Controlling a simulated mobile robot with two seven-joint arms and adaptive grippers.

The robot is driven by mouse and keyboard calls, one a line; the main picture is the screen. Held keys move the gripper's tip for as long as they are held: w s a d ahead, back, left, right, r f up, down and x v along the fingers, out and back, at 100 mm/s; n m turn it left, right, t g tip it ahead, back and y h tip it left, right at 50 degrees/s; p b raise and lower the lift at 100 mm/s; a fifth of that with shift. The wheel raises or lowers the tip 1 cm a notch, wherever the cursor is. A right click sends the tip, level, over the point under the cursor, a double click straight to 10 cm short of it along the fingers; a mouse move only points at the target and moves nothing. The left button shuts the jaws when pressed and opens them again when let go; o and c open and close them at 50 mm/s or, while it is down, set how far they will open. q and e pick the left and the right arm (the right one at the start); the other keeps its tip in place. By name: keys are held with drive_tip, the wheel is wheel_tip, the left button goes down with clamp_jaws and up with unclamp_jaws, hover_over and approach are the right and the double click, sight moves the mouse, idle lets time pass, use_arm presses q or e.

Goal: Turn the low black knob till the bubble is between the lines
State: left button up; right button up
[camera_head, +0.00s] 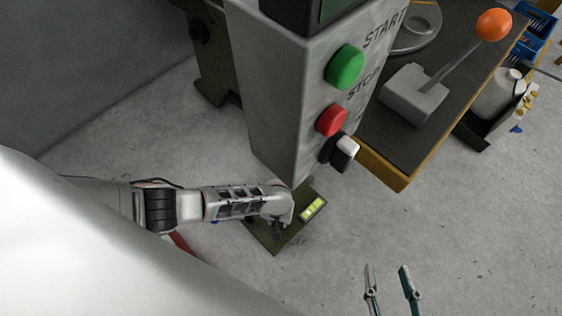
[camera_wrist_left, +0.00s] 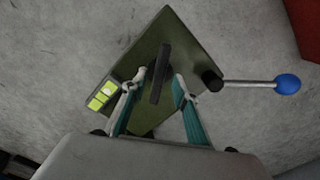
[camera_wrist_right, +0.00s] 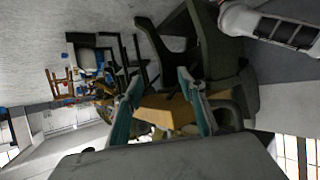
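The low black knob (camera_wrist_left: 160,74), a narrow upright bar in the left wrist view, stands over a dark green plate (camera_wrist_left: 190,40). My left gripper (camera_wrist_left: 161,76) is open with one finger on each side of the knob; firm contact cannot be told. The yellow-green bubble level (camera_wrist_left: 102,95) lies on the plate's left edge, crossed by dark lines. A paler spot shows in it, but its exact place is too small to tell. The level also shows in the head view (camera_head: 313,209), where my left arm hides the knob. My right gripper (camera_head: 388,272) is open and empty over bare floor.
A grey control post with green (camera_head: 345,66) and red (camera_head: 331,120) buttons rises above the plate. A lever with a blue ball (camera_wrist_left: 288,84) sticks out beside the knob. A dark table (camera_head: 395,150) with an orange-balled lever (camera_head: 494,25) stands right. Floor at lower right is clear.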

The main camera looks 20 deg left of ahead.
use_arm(q)
drive_tip(key=shift+s+f+b, duration=0.2)
drive_tip(key=shift+f+b, duration=0.15)
drive_tip(key=shift+f, duration=0.75)
drive_tip(key=shift+w, duration=0.3)
use_arm(e)
drive_tip(key=shift+w+a+r, duration=0.3)
drive_tip(key=shift+a+r, duration=0.2)
drive_tip(key=shift+r, duration=0.05)
use_arm(q)
clamp_jaws()
use_arm(e)
drive_tip(key=shift+w+r, duration=0.1)
drive_tip(key=shift+r, duration=0.05)
